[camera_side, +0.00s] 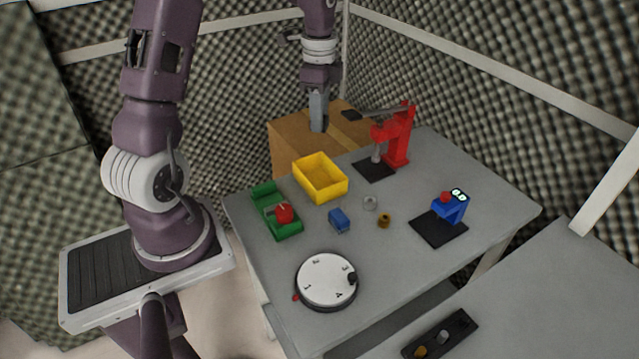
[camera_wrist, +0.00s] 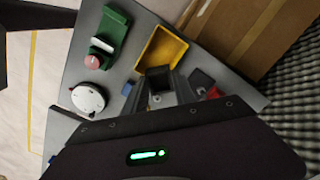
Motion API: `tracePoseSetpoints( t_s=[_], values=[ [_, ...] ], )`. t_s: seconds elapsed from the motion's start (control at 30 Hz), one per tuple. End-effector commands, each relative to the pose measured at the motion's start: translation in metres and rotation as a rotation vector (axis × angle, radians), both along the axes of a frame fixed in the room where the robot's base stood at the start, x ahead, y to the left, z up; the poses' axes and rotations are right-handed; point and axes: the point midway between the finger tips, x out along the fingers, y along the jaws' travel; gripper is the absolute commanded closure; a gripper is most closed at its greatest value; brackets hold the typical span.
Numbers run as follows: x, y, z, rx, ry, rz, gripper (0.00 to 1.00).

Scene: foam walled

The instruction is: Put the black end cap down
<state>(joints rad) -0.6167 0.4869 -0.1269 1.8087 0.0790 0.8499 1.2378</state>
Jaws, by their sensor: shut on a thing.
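My gripper (camera_side: 318,122) hangs beyond the far edge of the grey table, in front of the cardboard box in the side view. In the wrist view my gripper (camera_wrist: 159,84) is shut on a dark, square-looking piece, the black end cap (camera_wrist: 158,75). The fingers cover part of it. The end cap is too small to make out at the fingertips in the side view. In the wrist view it overlaps the near end of the yellow bin (camera_wrist: 148,50); the bin also shows in the side view (camera_side: 334,190).
The table (camera_side: 400,280) carries a green fixture (camera_side: 290,231) with a red knob, a white numbered dial (camera_side: 325,282), a blue block (camera_side: 339,219), a grey ring (camera_side: 370,202), a brass piece (camera_side: 384,220), a red press (camera_side: 397,140) and a blue device (camera_side: 452,208). A cardboard box (camera_side: 285,150) stands behind.

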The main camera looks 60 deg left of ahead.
Motion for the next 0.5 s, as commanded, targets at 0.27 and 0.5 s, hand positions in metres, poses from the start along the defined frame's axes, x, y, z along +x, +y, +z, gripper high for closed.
tracePoseSetpoints(
  t_s=[0.27,0.5],
  values=[
    [-0.001,-0.001,-0.070,-0.003,0.004,0.000,1.00],
    [-0.001,-0.001,-0.123,-0.001,0.003,0.000,1.00]
  ],
)
